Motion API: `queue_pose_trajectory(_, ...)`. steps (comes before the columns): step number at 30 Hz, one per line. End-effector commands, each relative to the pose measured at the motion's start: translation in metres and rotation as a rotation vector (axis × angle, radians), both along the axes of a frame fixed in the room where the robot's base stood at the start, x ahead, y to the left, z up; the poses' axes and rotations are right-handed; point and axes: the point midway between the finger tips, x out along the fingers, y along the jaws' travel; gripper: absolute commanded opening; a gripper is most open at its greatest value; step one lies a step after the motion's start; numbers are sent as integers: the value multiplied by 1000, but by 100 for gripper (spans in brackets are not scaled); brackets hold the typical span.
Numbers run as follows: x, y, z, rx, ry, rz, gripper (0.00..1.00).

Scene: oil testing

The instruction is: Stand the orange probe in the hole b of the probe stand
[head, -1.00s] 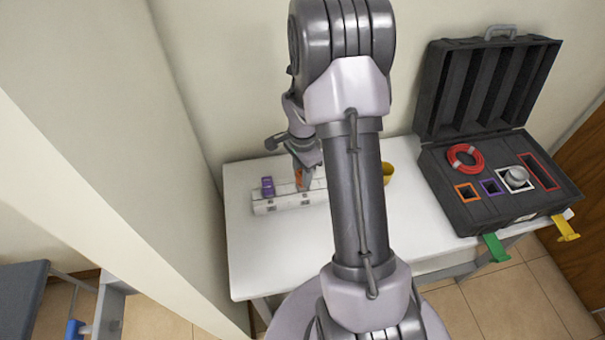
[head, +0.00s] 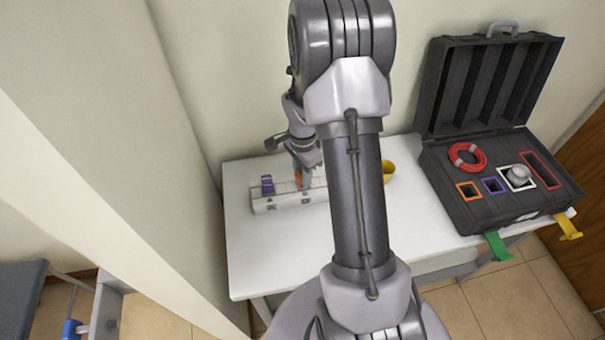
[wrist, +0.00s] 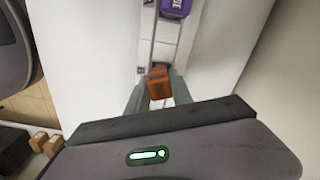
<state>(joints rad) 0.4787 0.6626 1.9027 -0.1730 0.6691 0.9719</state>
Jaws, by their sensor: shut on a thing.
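The white probe stand (head: 282,204) lies on the white table against the wall; it also shows in the wrist view (wrist: 172,32). A purple probe (head: 267,184) stands in it near the mark A; its purple top shows in the wrist view (wrist: 175,8). My gripper (head: 302,178) is over the stand near the second mark, shut on the orange probe (head: 298,178). In the wrist view the orange probe (wrist: 160,82) sits between the fingers of my gripper (wrist: 158,92). Its lower end is hidden, so I cannot tell how deep it is in the hole.
An open black case (head: 480,215) stands at the table's right, with a red cable coil (head: 467,156) and coloured square slots. A yellow cup (head: 388,172) is partly hidden behind my arm. The front of the white table (head: 280,260) is clear.

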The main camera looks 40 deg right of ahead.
Motion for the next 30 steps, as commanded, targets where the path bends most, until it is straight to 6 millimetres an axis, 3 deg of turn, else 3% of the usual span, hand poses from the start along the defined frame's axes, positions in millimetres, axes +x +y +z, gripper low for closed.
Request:
queue_pose_trajectory(2, 0, 0, -2, 0, 0, 0, 0)
queue_pose_trajectory(3, 0, 0, -2, 0, 0, 0, 31)
queue_pose_trajectory(4, 0, 0, -2, 0, 0, 0, 36)
queue_pose_trajectory(15, 0, 0, 2, 0, 0, 0, 36)
queue_pose_trajectory(30, 0, 0, 58, -1, -1, 1, 36)
